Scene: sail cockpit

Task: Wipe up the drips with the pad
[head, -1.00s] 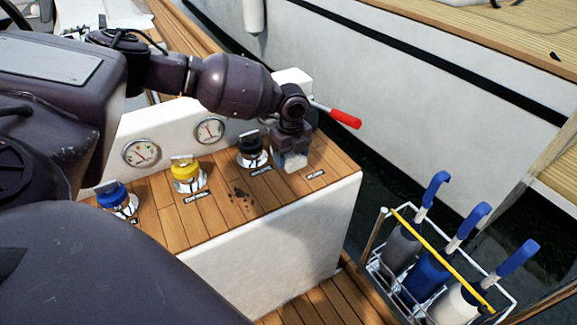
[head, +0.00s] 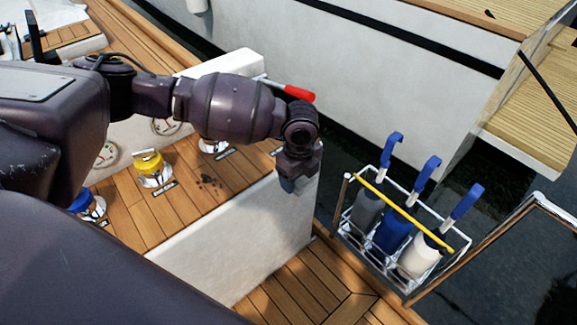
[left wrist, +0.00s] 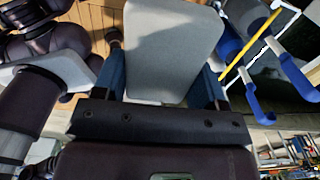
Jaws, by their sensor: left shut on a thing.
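The pad (left wrist: 170,50) is a light grey rounded rectangle, seen large in the left wrist view between the fingers. My left gripper (head: 290,184) is shut on it; in the head view the gripper mostly hides the pad. The gripper is at the front right corner of the wooden console top (head: 190,207), overlapping its white side in the picture. I cannot tell its height there. The dark drips (head: 209,181) are a small cluster of spots on the planks, to the left of the gripper and apart from it. My right gripper is not in view.
A yellow-topped winch (head: 153,168) and a blue-topped one (head: 85,203) stand left of the drips. A red-handled lever (head: 299,93) is behind my wrist. Wooden deck (head: 300,290) lies below.

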